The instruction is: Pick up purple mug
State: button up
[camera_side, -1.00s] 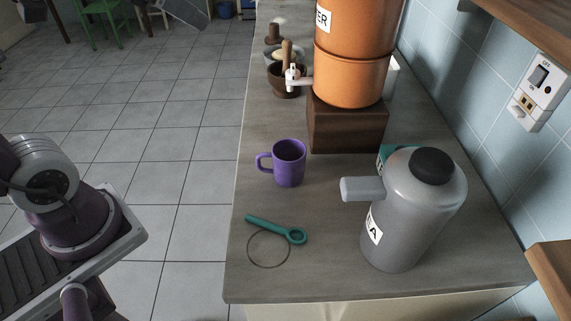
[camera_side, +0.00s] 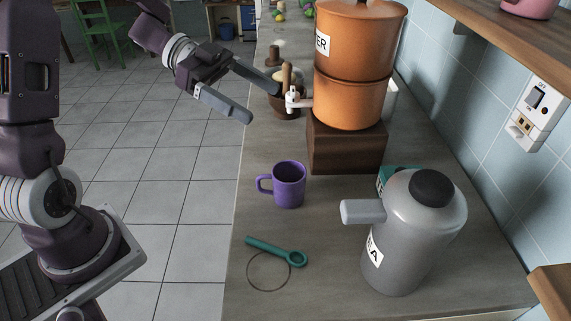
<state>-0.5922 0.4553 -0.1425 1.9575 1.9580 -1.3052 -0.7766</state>
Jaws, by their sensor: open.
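The purple mug (camera_side: 290,187) stands upright on the grey counter, near its left edge, with its handle pointing left. My gripper (camera_side: 264,102) is up and to the left of the mug in the picture, apart from it. Its two long fingers are spread open with nothing between them. The mug is fully in view.
An orange water dispenser (camera_side: 352,100) stands on a dark wooden block (camera_side: 345,148) behind the mug. A grey tea flask (camera_side: 400,245) stands right of it. A teal strainer (camera_side: 275,252) lies in front. Bare counter surrounds the mug.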

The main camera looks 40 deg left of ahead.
send_near(286, 185)
jog(key=w+f, duration=0.1)
jog(key=f, duration=0.1)
jog(key=w+f, duration=0.2)
jog(key=shift+w+f, duration=0.35)
jog(key=shift+f, duration=0.05)
jog(key=x, duration=0.7)
jog(key=shift+w+f, duration=0.1)
jog(key=shift+f, duration=0.3)
jog(key=c, duration=1.8)
jog(key=shift+r, duration=0.1)
